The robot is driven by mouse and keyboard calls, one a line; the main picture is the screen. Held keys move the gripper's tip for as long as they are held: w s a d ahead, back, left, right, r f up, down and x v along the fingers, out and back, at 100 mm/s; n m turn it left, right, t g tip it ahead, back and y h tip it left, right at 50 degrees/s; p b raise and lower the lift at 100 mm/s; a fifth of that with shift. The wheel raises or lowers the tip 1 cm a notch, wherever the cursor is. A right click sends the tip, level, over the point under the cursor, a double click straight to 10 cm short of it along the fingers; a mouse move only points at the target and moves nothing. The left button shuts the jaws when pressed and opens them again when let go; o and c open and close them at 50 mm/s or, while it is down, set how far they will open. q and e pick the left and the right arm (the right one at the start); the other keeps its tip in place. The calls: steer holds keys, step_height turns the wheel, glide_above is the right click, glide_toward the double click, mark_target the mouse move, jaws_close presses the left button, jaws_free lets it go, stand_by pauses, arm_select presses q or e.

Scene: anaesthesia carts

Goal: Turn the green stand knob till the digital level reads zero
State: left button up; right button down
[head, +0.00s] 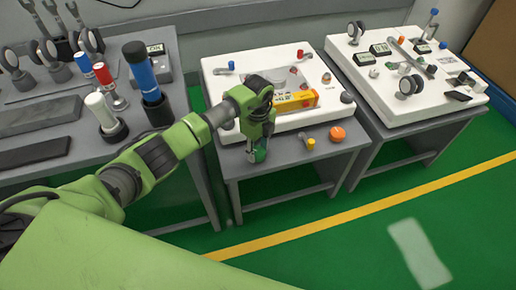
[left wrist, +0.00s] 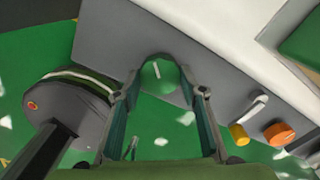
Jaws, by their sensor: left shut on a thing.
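The green stand knob (left wrist: 159,76), with a white mark line, sits at the front edge of the grey stand in the left wrist view. It also shows below my gripper in the head view (head: 260,155). My left gripper (head: 257,145) points down over it, with a finger on either side, shut on the knob. The yellow digital level (head: 297,103) lies on the white top of the middle stand, partly behind my arm. Its reading is too small to make out. My right gripper is in neither view.
A yellow knob (head: 311,144) and an orange knob (head: 337,133) are to the right on the stand's front. A grey table (head: 85,170) with bottles and tools stands left; another white-topped cart (head: 440,110) stands right. The green floor in front is clear.

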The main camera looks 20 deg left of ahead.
arm_select(q)
steer(key=m, duration=0.2)
steer(key=shift+a+m, duration=0.1)
steer(key=shift+m, duration=2.1)
steer(key=shift+m+b, duration=0.3)
steer(key=shift+m, duration=1.1)
steer(key=m, duration=0.2)
steer(key=shift+m+b, duration=0.4)
steer(key=shift+m, duration=0.4)
steer(key=m+b, duration=0.3)
steer(key=m, duration=0.5)
steer(key=shift+m, duration=1)
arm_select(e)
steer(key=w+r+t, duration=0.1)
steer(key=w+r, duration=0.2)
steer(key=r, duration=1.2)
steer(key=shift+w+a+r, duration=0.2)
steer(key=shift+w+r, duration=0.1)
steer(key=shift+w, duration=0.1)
